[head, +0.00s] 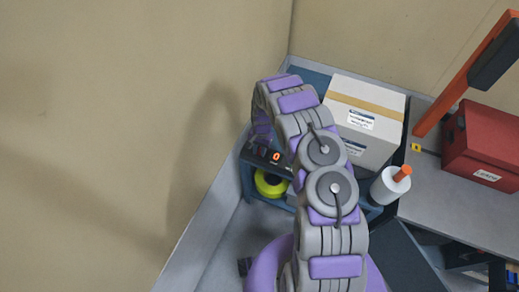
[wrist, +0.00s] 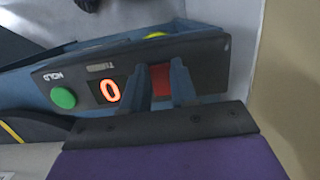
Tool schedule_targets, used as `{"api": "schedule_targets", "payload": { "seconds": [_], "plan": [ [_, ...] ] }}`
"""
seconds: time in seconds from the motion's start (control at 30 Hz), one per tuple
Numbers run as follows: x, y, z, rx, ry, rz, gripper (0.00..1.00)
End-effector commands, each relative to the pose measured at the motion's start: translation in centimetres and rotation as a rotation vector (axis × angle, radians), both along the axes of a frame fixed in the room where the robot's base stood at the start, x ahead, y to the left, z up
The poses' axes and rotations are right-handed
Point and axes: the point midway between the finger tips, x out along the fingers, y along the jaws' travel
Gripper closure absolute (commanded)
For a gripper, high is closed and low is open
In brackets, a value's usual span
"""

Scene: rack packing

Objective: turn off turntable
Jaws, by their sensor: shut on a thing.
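The control panel (wrist: 75,72) is a dark slab with a green button marked HOLD (wrist: 62,97) and a lit orange "0" display (wrist: 110,90). In the wrist view my gripper (wrist: 160,80) reaches onto the panel, its two fingers shut on a red switch (wrist: 160,79) right of the display. The fingers partly cover the switch and the panel lettering.
In the head view a cardboard box (head: 362,122) stands right of my arm. A yellow-green ring (head: 270,184) sits below the panel. The beige wall (head: 120,120) is close at left.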

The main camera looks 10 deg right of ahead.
Motion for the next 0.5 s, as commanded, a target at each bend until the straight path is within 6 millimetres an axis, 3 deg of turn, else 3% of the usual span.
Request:
{"api": "schedule_targets", "payload": {
  "seconds": [0.5],
  "plan": [
    [0.43, -0.36, 0.21, 0.064, 0.082, 0.0, 1.0]
  ]
}}
